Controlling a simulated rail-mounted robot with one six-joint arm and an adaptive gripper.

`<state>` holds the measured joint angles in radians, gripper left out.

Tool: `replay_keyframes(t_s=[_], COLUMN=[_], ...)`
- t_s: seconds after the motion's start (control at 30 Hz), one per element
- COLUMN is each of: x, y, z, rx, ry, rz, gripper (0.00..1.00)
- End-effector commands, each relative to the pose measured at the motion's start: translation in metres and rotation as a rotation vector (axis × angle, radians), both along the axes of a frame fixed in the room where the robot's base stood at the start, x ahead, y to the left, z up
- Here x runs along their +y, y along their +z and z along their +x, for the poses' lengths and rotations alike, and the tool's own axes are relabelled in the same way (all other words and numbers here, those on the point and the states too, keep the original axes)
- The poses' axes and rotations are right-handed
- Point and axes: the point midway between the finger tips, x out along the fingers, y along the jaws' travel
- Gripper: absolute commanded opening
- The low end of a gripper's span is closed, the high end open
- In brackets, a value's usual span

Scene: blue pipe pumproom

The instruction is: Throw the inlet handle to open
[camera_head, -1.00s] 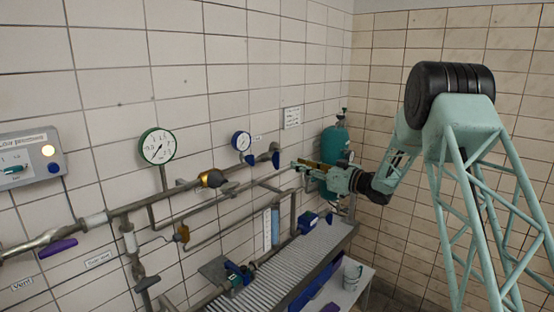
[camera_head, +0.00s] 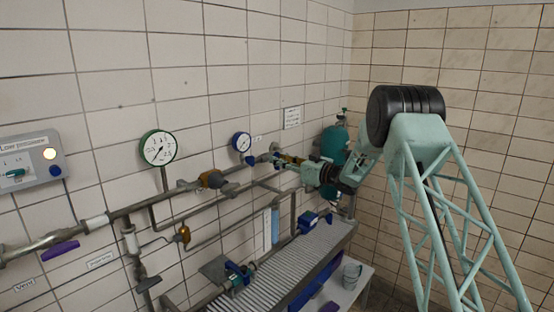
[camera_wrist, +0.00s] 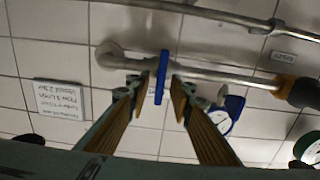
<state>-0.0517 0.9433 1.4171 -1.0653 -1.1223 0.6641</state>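A blue handle (camera_wrist: 161,77) sits on the metal pipe in the wrist view, with its flat bar standing across the pipe. It also shows in the head view (camera_head: 276,157), partly covered by my gripper. My gripper (camera_wrist: 160,84) is open, with one fingertip on each side of the blue handle. A small gap seems to show on both sides, so I see no firm grip. In the head view my gripper (camera_head: 284,160) is at the wall end of the upper pipe. I cannot read a label that marks this handle as the inlet.
A blue-rimmed gauge (camera_head: 242,142) and a green-rimmed gauge (camera_head: 158,147) are on the wall. A brass fitting (camera_head: 212,179) is on the same pipe. A teal gas cylinder (camera_head: 335,143) stands in the corner. A ribbed bench (camera_head: 300,255) lies below the pipes.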

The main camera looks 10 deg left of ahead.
Motion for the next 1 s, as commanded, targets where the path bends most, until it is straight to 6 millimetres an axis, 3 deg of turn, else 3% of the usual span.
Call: replay_keyframes(t_s=[0.47, 0.73, 1.0], x=[0.0069, 0.0068, 0.0069], y=[0.0004, 0.0005, 0.0002], z=[0.0048, 0.0048, 0.0047], rx=[-0.001, -0.001, -0.005], ry=[0.000, 0.000, 0.000], rz=[0.001, 0.001, -0.003], gripper=[0.20, 0.00, 0.00])
